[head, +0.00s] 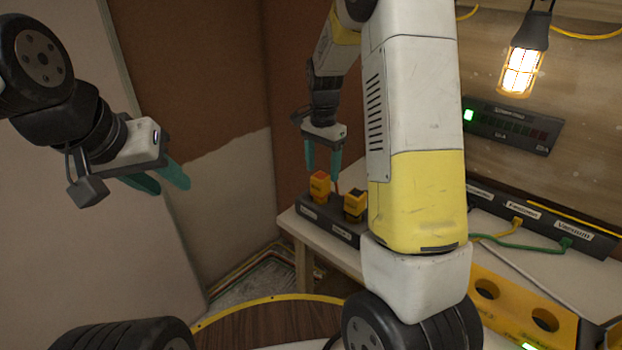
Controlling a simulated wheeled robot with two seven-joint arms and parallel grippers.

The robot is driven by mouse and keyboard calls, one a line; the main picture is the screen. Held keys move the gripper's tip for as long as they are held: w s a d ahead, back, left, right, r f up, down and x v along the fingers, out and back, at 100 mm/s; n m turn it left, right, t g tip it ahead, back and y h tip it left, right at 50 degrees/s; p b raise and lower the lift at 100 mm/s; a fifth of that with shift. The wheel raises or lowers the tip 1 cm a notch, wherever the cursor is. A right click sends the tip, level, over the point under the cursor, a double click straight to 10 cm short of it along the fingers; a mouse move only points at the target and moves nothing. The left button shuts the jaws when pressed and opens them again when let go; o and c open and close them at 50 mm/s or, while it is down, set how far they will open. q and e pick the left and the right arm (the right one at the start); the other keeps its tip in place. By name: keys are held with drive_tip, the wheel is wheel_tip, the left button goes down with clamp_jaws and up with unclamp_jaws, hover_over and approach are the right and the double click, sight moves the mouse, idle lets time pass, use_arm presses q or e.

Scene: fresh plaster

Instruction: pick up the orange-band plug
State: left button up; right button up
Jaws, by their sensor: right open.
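My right gripper (322,176) is open, with its teal fingers pointing down at the dark socket strip (309,207). An orange plug (320,185) stands on the strip's left part, at the fingertips and between them in the picture; I cannot tell if they touch. A second plug (355,204), yellow-orange with a dark top, stands to its right, close to my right arm. No band is clear enough to tell which plug is the orange-band one. My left gripper (171,189) is at the left, empty, its teal fingers apart, far from the plugs.
The strip lies on a pale bench (290,222). My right arm hides the bench's middle. To the right are a labelled strip (541,222) with yellow and green cables, a yellow block with holes (515,305), a panel with a green light (512,128) and a hanging lit lamp (521,70).

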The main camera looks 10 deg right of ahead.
sight(323, 190)
drive_tip(key=f, duration=0.5)
drive_tip(key=shift+s+a+f, duration=0.15)
drive_tip(key=shift+s+f, duration=0.05)
drive_tip(key=shift+f, duration=0.1)
clamp_jaws()
